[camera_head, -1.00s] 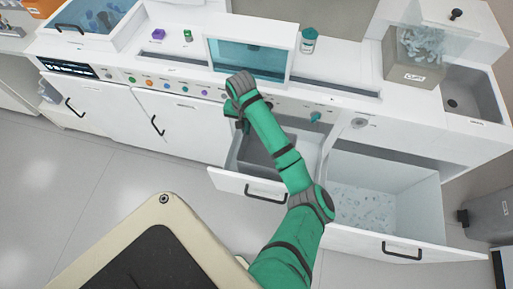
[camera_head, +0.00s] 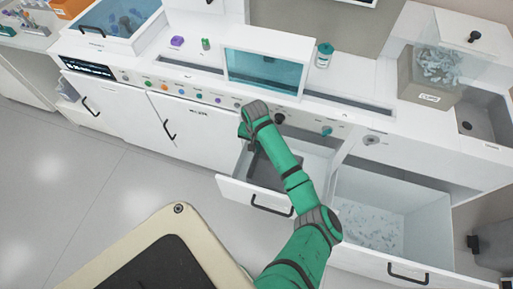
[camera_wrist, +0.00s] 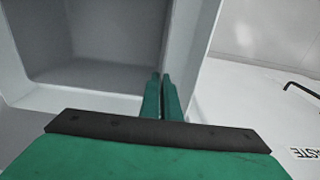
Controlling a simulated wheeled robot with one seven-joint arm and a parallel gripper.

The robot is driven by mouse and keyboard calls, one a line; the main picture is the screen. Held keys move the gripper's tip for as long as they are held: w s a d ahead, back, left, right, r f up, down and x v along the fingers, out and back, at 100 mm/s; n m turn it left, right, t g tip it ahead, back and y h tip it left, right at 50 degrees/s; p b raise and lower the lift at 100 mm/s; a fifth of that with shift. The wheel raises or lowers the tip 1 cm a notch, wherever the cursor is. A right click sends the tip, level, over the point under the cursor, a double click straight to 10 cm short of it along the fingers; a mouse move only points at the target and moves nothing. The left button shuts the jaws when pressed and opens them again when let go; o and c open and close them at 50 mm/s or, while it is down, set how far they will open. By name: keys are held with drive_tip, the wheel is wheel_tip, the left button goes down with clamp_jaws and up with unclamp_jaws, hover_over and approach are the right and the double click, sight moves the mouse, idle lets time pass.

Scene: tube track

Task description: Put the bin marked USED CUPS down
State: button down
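A grey open bin (camera_head: 264,172) sits in or just over the left open drawer (camera_head: 240,189), partly hidden by my green arm. I see no USED CUPS marking on it. In the wrist view the empty-looking grey bin (camera_wrist: 100,75) fills the upper left. My gripper (camera_wrist: 161,80) has its two green fingers close together at the bin's right wall, one on each side, pinching it. In the head view my gripper (camera_head: 244,133) is at the drawer's back left, its fingertips hard to see. I cannot tell whether the bin touches the drawer floor.
A wider open drawer (camera_head: 362,262) with clear scraps stands to the right. The floor at left is clear.

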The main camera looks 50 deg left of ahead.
drive_tip(key=c, duration=2)
unclamp_jaws()
drive_tip(key=r, duration=1.2)
drive_tip(key=shift+s+d+r, duration=0.1)
drive_tip(key=shift+s+d, duration=0.05)
drive_tip(key=shift+s, duration=0.15)
